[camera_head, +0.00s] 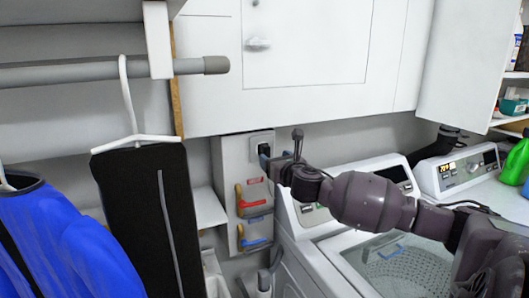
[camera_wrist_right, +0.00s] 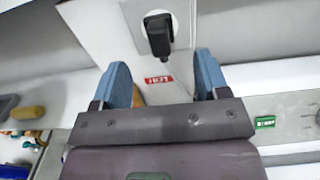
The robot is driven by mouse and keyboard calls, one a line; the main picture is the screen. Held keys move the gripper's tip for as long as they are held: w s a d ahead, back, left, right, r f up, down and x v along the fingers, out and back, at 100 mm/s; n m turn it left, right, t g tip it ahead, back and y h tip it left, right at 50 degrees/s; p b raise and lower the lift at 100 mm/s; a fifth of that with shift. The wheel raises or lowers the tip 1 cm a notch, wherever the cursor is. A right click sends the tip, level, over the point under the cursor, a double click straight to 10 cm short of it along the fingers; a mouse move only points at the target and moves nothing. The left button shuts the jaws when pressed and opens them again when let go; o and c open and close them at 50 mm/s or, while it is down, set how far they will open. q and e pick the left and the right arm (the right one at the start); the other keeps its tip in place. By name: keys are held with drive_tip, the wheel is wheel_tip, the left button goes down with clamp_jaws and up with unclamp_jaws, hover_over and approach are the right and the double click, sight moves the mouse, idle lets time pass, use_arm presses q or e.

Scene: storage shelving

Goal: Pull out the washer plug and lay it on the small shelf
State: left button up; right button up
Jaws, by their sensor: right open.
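The black washer plug (camera_wrist_right: 158,38) sits in a wall outlet (camera_wrist_right: 132,16) at the top middle of the right wrist view. In the head view the outlet (camera_head: 262,141) is on the white wall box, with the plug partly hidden by my gripper. My right gripper (camera_wrist_right: 160,63) is open, its two blue fingers spread below and either side of the plug, with nothing between them. In the head view my right gripper (camera_head: 271,159) is just in front of the outlet. A small white shelf (camera_head: 208,207) juts out left of the wall box, its top bare where visible. My left gripper is out of view.
A black garment (camera_head: 148,215) hangs close left of the small shelf. Washing machines (camera_head: 325,250) stand below my right arm. A white cabinet (camera_head: 310,45) is above.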

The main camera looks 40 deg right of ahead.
sight(268, 153)
drive_tip(key=shift+x, duration=3.35)
drive_tip(key=shift+a, duration=0.1)
clamp_jaws()
drive_tip(key=shift+s+f, duration=0.1)
drive_tip(key=shift+s, duration=0.1)
drive_tip(key=shift+s+a, duration=0.2)
drive_tip(key=shift+s, duration=0.4)
drive_tip(key=shift+s, duration=0.1)
drive_tip(key=shift+v, duration=2.05)
